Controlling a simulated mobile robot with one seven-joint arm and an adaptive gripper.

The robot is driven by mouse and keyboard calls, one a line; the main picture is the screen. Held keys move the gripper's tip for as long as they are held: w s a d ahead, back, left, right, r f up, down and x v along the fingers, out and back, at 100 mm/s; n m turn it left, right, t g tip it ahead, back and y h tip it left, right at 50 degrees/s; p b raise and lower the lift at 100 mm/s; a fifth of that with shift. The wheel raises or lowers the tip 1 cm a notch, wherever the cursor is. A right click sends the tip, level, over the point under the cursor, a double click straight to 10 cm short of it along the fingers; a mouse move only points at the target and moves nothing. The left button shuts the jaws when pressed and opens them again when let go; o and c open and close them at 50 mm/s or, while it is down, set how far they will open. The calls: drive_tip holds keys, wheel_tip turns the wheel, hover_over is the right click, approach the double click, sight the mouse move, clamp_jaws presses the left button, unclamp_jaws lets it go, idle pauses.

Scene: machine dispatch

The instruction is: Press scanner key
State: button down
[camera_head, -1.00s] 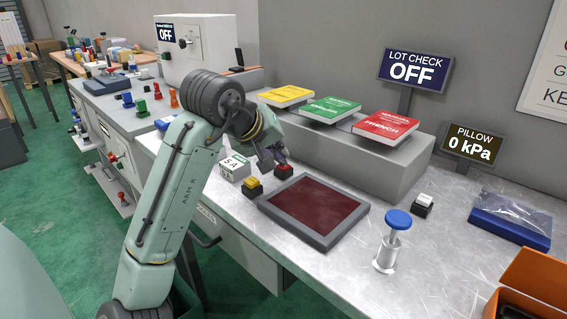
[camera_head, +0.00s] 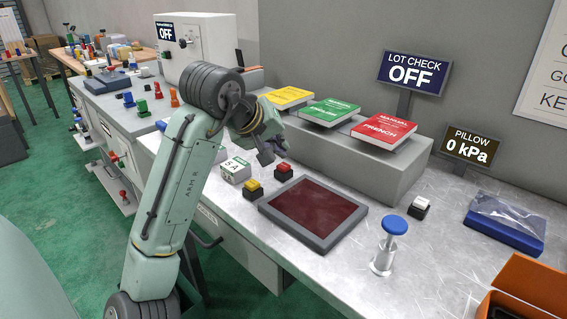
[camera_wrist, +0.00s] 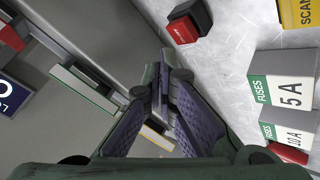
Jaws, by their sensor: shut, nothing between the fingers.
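The yellow key (camera_head: 253,189) sits on a dark base on the metal bench, left of the dark red scanner plate (camera_head: 312,208). In the wrist view a yellow face with the letters "SCAN" (camera_wrist: 299,12) is cut off at the top right corner. A red key (camera_head: 284,172) stands just behind the yellow one; it also shows in the wrist view (camera_wrist: 183,30). My gripper (camera_head: 267,156) is shut and empty, above and behind the keys and apart from them. Its fingers (camera_wrist: 164,68) show close together in the wrist view.
A fuse box marked 5 A (camera_head: 235,170) stands left of the keys. Manuals (camera_head: 329,111) lie on a grey riser (camera_head: 352,158) behind the plate. A blue-topped plunger (camera_head: 391,235) and a white key (camera_head: 419,207) stand to the right. The LOT CHECK sign (camera_head: 413,72) reads OFF.

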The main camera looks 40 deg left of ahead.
sight(280, 164)
drive_tip(key=shift+r+p, duration=1.85)
drive_tip(key=shift+r, duration=0.5)
drive_tip(key=shift+f, duration=0.1)
